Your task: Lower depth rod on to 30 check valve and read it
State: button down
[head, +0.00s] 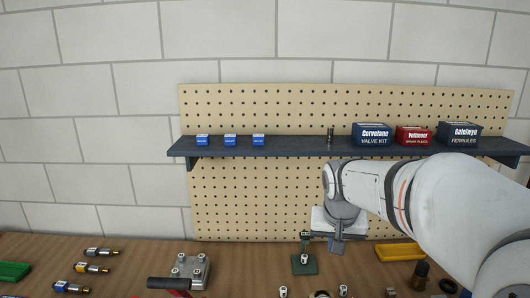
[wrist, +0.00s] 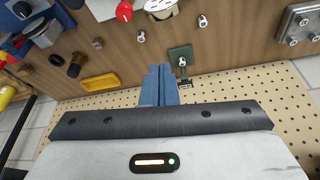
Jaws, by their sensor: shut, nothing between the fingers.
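My gripper (head: 337,246) is shut and empty, above the back of the bench to the right of a small green stand. Its closed fingers also show in the wrist view (wrist: 161,80). The green stand (head: 304,263) has an upright post and a metal piece at its front; it also shows in the wrist view (wrist: 180,54), apart from the fingers. I cannot tell whether this is the depth rod. Three valve-like fittings lie at the bench's left: one with a dark band (head: 100,251), one with a yellow band (head: 92,268) and one with a blue band (head: 71,287). No 30 marking is readable.
A shelf (head: 300,148) on the pegboard holds small blue boxes, larger boxes and a thin metal piece. A metal block with bolts (head: 189,270) stands left of the stand. A yellow tray (head: 399,252) and dark knob (head: 421,271) are right. Several small metal fittings stand near the front.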

jog(key=s+f+n, duration=0.1)
jog(key=s+f, duration=0.1)
jog(key=s, duration=0.7)
jog(key=s+f+n+y, duration=0.1)
jog(key=s+f, duration=0.2)
jog(key=s, duration=0.6)
jog(key=shift+s+a+b, duration=0.35)
jog(key=shift+b, duration=0.1)
dwell(0.3)
